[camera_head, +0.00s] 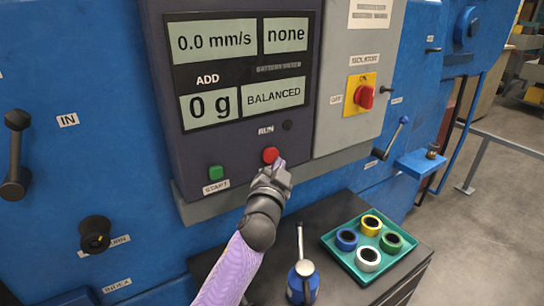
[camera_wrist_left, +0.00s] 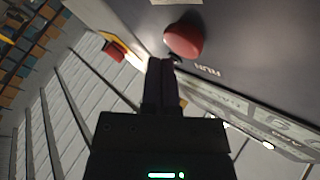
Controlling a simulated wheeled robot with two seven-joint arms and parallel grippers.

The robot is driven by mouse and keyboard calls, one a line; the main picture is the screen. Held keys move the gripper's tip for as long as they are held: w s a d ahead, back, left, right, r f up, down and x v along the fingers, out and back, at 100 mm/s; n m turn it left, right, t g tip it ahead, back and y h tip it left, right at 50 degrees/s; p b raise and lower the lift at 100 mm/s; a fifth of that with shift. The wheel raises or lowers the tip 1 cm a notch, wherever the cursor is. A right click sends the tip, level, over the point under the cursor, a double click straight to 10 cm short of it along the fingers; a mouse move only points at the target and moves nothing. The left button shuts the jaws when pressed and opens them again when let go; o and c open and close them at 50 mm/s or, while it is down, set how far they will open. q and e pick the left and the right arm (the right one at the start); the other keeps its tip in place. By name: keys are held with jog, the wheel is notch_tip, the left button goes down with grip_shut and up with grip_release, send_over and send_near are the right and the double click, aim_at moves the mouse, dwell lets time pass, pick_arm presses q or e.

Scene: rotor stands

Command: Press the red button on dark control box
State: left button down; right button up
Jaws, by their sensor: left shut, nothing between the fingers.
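The dark control box (camera_head: 160,100) stands upright on the blue machine, with a lit display. Its red button (camera_head: 270,155) is on the lower front, right of the green START button (camera_head: 216,172). My left gripper (camera_head: 281,163) is shut and empty, its tips just below and right of the red button. In the left wrist view the red button (camera_wrist_left: 184,40) is large, beyond and slightly right of the shut fingertips (camera_wrist_left: 162,62). I cannot tell whether the fingertips touch it. My right gripper is not in view.
A grey isolator box with a red switch (camera_head: 364,96) is to the right. Below, a dark cabinet top holds a teal tray (camera_head: 345,262) with several coloured rings and a blue oil can (camera_head: 302,284). Black levers and a knob (camera_head: 95,233) stick out at left.

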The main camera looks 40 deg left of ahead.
pick_arm(q)
jog(key=d, duration=0.1)
jog(key=s+d, duration=0.1)
jog(key=d, duration=0.1)
jog(key=s+d, duration=0.1)
jog(key=shift+d, duration=0.3)
dwell(0.7)
